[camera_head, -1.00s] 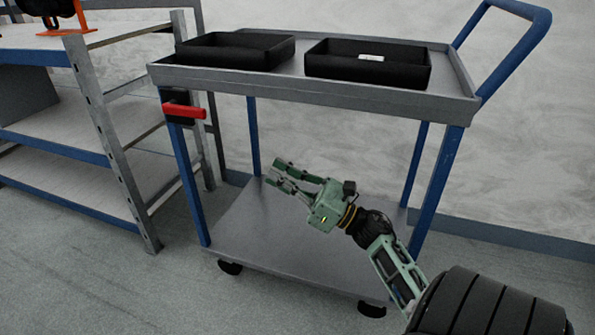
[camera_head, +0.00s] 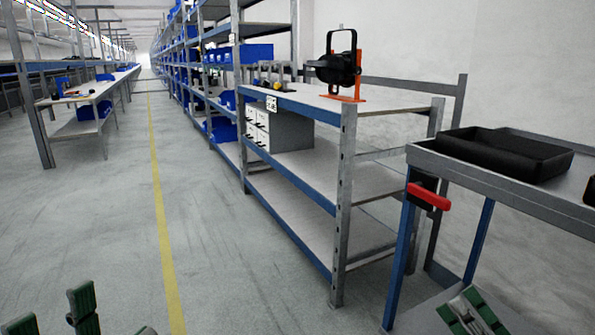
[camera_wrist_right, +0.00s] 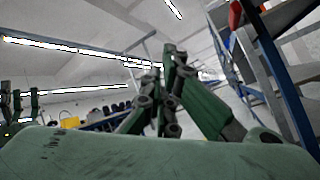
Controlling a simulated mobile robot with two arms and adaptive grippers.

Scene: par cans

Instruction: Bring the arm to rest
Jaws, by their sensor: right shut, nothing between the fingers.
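My right gripper (camera_head: 468,308) shows at the lower right edge of the head view, in front of the trolley, with its rear cut off by the frame. In the right wrist view, its green and dark fingers (camera_wrist_right: 172,75) come together with nothing between them. My left gripper (camera_head: 70,312) is at the bottom left of the head view, mostly cut off; its visible fingers stand apart and hold nothing I can see. Green fingers also show at the left of the right wrist view (camera_wrist_right: 22,105).
A grey trolley (camera_head: 520,197) with a black tray (camera_head: 505,152) and a red handle (camera_head: 428,196) stands at the right. A shelf rack (camera_head: 344,200) bears a black par can (camera_head: 340,65) on an orange stand. The floor (camera_head: 90,220) at left is open.

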